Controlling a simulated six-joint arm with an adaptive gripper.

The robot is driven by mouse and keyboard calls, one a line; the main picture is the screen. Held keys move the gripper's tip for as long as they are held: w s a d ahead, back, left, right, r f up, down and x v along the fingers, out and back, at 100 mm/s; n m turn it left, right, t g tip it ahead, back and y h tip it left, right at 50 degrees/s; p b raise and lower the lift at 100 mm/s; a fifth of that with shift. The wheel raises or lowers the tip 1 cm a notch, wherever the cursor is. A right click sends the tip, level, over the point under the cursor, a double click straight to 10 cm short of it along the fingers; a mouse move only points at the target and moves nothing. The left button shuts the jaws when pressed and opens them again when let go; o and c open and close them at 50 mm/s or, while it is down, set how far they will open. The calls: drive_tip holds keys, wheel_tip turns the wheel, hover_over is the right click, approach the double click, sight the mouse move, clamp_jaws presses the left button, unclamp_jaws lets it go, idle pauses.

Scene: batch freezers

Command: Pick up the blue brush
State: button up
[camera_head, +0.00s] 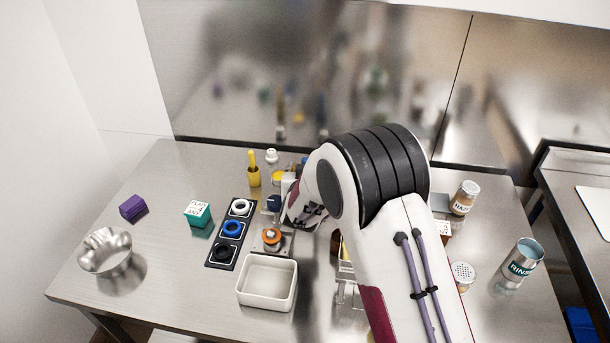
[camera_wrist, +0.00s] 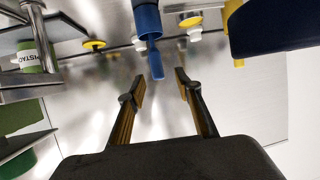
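The blue brush (camera_wrist: 155,62) shows in the wrist view, its narrow handle sticking out of a wider blue cylinder (camera_wrist: 148,20) at the top of the picture. My gripper (camera_wrist: 160,80) is open, with one finger on each side of the handle's end in the picture. The gap between the fingers looks empty; I cannot tell how far the handle is from them in depth. In the head view my gripper (camera_head: 308,212) is partly hidden under my arm, and I cannot make out the blue brush clearly.
A yellow brush in its holder (camera_head: 253,176) stands to the left at the back. A dark blue object (camera_wrist: 270,25) is close at the right of the wrist view. A pistachio container (camera_wrist: 30,58) is at the left there. A white bin (camera_head: 267,298) sits at the table's front.

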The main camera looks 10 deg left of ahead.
drive_tip(key=shift+w, duration=0.1)
idle(0.3)
drive_tip(key=shift+x, duration=2.55)
drive_tip(key=shift+d+r, duration=0.15)
drive_tip(key=shift+d, duration=0.05)
clamp_jaws()
